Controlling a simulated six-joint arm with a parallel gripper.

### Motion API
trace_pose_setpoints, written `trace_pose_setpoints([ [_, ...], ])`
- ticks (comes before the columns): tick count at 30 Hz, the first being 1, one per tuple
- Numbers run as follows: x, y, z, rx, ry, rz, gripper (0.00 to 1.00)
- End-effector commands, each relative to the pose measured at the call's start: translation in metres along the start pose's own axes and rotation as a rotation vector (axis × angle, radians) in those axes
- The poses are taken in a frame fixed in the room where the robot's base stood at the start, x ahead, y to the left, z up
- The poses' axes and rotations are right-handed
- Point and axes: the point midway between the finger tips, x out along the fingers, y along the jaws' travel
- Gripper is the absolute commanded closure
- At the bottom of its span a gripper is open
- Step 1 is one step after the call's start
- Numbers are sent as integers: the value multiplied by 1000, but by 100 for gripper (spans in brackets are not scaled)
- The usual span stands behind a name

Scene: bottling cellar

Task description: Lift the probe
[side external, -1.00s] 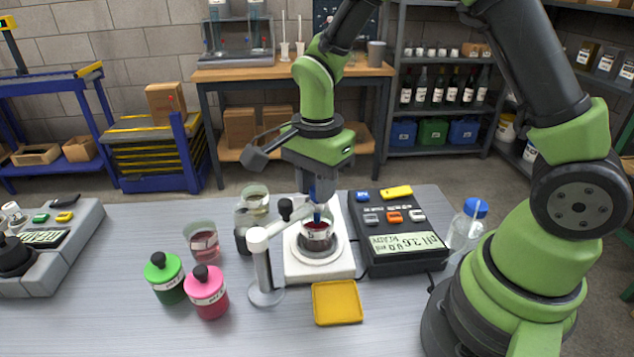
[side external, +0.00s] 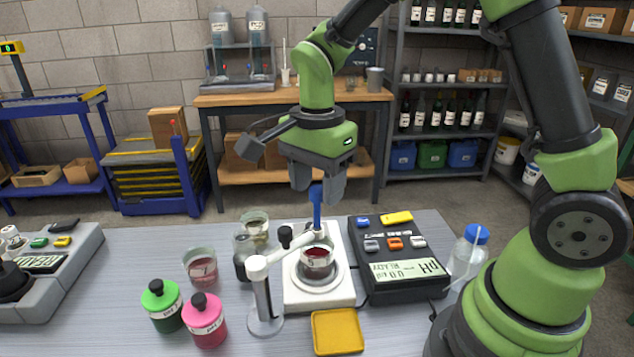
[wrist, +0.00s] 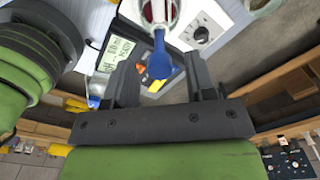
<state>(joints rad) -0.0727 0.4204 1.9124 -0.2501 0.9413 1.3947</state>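The blue probe (side external: 316,206) stands upright in the end of the holder arm of a white stand (side external: 263,292), above a beaker of red liquid (side external: 318,264). The beaker sits on a white stirrer plate (side external: 320,295). Whether the probe's lower end touches the liquid is not clear. My gripper (side external: 318,190) is open above the beaker, its fingers apart near the probe's top. In the wrist view, the blue probe head (wrist: 159,65) shows between the two spread fingers of my gripper (wrist: 161,72), with gaps on both sides.
A dark pH meter (side external: 400,260) with a lit display stands right of the plate. A yellow tray (side external: 338,332) lies in front. Green (side external: 162,308) and pink (side external: 205,322) bottles and a cup of red liquid (side external: 201,267) stand left. A wash bottle (side external: 468,255) is far right.

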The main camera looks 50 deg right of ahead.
Motion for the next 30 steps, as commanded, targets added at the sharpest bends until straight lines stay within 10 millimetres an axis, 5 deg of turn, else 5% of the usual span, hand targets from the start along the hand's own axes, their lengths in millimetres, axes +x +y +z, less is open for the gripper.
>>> trace_pose_setpoints([
  [8,-6,0,0,0,0,-1,49],
  [21,-81,-1,0,1,-1,-4,49],
  [30,-99,0,0,0,0,1,49],
])
